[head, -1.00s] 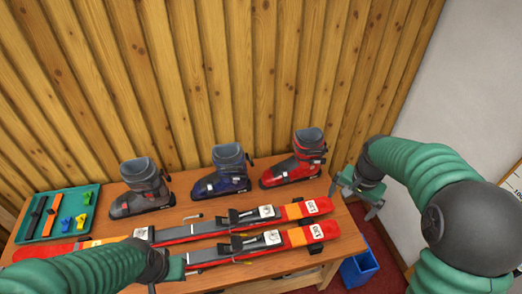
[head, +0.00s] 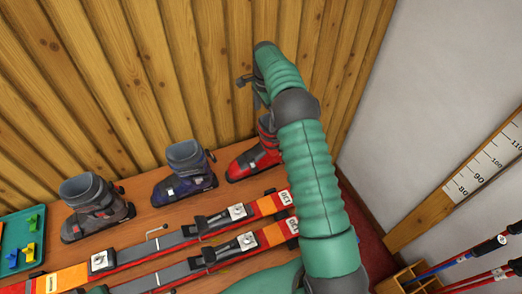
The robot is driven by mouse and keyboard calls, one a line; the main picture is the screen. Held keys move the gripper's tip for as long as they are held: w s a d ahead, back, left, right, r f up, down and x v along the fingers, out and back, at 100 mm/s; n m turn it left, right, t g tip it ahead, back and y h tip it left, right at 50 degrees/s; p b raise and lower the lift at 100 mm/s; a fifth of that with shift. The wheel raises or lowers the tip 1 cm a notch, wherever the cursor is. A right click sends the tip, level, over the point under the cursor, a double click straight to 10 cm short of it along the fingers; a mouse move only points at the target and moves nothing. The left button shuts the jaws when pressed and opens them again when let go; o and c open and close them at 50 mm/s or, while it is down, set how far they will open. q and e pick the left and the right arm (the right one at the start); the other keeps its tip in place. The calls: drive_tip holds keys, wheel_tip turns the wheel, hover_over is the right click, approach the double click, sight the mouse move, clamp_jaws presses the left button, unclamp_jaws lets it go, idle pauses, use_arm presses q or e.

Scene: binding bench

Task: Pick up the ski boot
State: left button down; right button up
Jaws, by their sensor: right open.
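Three ski boots stand in a row on the wooden bench: a grey one (head: 95,205), a blue one (head: 185,174) and a red one (head: 252,161). The red boot is partly hidden behind my right forearm. My right gripper (head: 250,90) is open, above the red boot and close to the plank wall, with the arm hiding much of it. It appears apart from the boot. Only a small green bit of my left gripper shows at the bottom edge, so its jaws cannot be seen.
Two red and grey skis (head: 200,238) lie across the bench in front of the boots. A teal tray (head: 14,238) is at the far left. At right are a measuring board (head: 470,180), ski poles (head: 470,265) and a wooden holder (head: 402,279).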

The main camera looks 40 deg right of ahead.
sight(265, 129)
drive_tip(key=f, duration=0.1)
drive_tip(key=d+f, duration=0.1)
drive_tip(key=f, duration=0.1)
drive_tip(key=d+f, duration=0.1)
drive_tip(key=f, duration=0.1)
drive_tip(key=shift+w+d+p, duration=0.25)
drive_tip(key=shift+w+p, duration=0.1)
drive_tip(key=f, duration=0.2)
drive_tip(key=f+p, duration=0.1)
drive_tip(key=f, duration=0.1)
drive_tip(key=shift+s+a, duration=0.1)
drive_tip(key=shift+a, duration=0.25)
drive_tip(key=shift+a+r, duration=0.1)
drive_tip(key=shift+a, duration=0.4)
drive_tip(key=shift+c, duration=1.3)
drive_tip(key=shift+d, duration=0.1)
drive_tip(key=shift+c, duration=1.1)
drive_tip(key=shift+s+d, duration=0.1)
drive_tip(key=shift+d, duration=0.35)
drive_tip(key=c, duration=0.7)
drive_tip(key=shift+a, duration=0.1)
drive_tip(key=c, duration=0.5)
use_arm(q)
drive_tip(key=shift+w+d+r, duration=0.3)
drive_tip(key=shift+d+r, duration=0.5)
drive_tip(key=shift+r, duration=0.1)
use_arm(e)
drive_tip(key=shift+c, duration=0.2)
